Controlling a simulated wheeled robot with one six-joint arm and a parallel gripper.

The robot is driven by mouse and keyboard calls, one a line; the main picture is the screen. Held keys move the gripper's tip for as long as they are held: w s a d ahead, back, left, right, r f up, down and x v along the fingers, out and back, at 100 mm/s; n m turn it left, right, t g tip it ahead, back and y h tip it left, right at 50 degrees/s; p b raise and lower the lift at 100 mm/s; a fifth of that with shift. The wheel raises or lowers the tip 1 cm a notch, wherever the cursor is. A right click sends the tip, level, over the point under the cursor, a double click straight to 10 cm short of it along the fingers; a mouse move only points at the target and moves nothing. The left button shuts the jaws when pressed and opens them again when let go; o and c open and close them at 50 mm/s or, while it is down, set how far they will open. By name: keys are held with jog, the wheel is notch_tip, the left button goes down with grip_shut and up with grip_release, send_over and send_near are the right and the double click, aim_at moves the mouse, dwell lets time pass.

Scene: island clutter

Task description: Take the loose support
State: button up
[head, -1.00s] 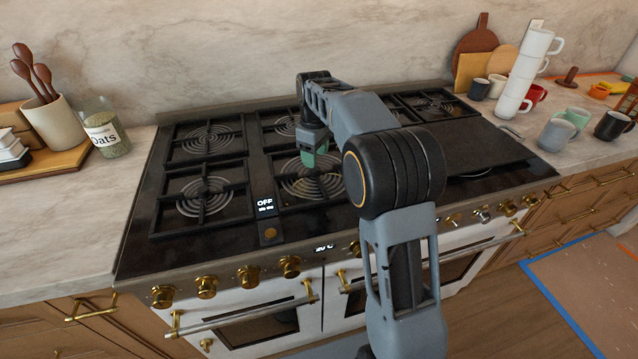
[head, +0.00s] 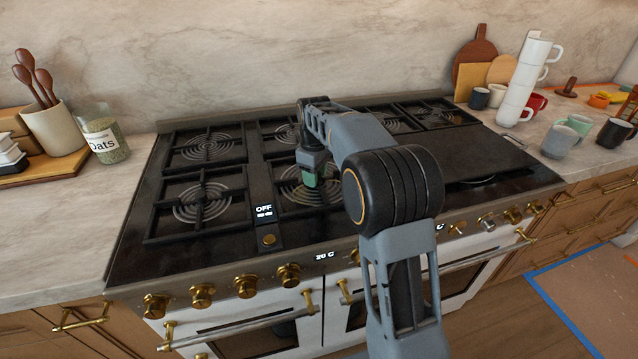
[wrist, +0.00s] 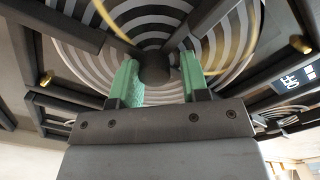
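Black pan supports lie over the ringed burners of the cooktop. No label marks which support is loose, and I cannot tell it by sight. The front middle support (head: 300,207) lies under my gripper (head: 312,181), partly hidden by it and my arm. In the wrist view my gripper (wrist: 158,60) points down with its two green fingers apart and nothing held. A dark round hub (wrist: 156,68) shows between the fingers over striped rings. Dark support bars (wrist: 50,28) run at both sides. I cannot tell whether the fingers touch anything.
The front left support (head: 205,232) and a black panel with an OFF display (head: 265,211) are beside it. Leaning stacked white mugs (head: 527,82) stand right of the cooktop. An oats jar (head: 105,140) and a utensil crock (head: 53,127) stand left.

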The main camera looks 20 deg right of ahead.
jog(key=shift+d+f, duration=0.2)
jog(key=shift+f, duration=0.25)
jog(key=c, duration=0.4)
jog(key=shift+r, duration=0.15)
jog(key=shift+w+r, duration=0.1)
jog(key=shift+c, duration=0.5)
jog(key=shift+w+r+p, duration=0.1)
jog(key=shift+r+p, duration=1.95)
jog(key=shift+p, duration=0.05)
